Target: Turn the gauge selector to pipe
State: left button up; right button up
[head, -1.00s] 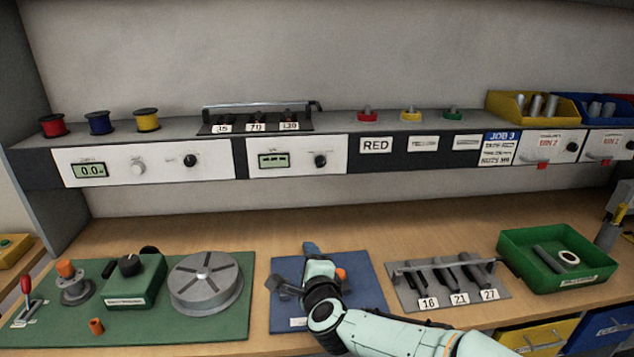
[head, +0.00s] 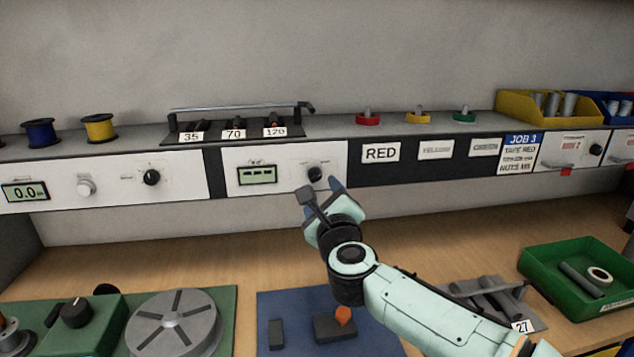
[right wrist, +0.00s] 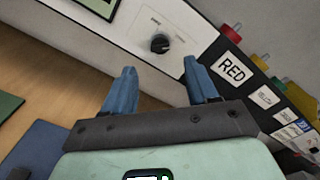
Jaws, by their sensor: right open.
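The gauge selector is a black knob (head: 315,174) on the white front panel of the shelf, right of the panel's display (head: 257,174). The display shows dashes. In the right wrist view the knob (right wrist: 160,43) lies ahead, beyond the fingertips and between them in the picture. My right gripper (head: 321,188) is open and empty, just below and in front of the knob; I see no contact. Its blue fingers (right wrist: 160,78) are spread apart in the right wrist view. The lettering round the knob is too small to read. My left gripper is out of view.
A similar black knob (head: 152,177) is on the panel to the left. The RED label (head: 381,152) is just right of the gauge panel. A rack marked 35, 70, 120 (head: 240,133) stands on the shelf above. Below is a blue mat (head: 290,342) with an orange-topped part.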

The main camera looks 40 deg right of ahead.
aim_at(316, 178)
jog(key=x, duration=0.7)
jog(key=shift+p, duration=0.35)
jog(key=c, duration=1.1)
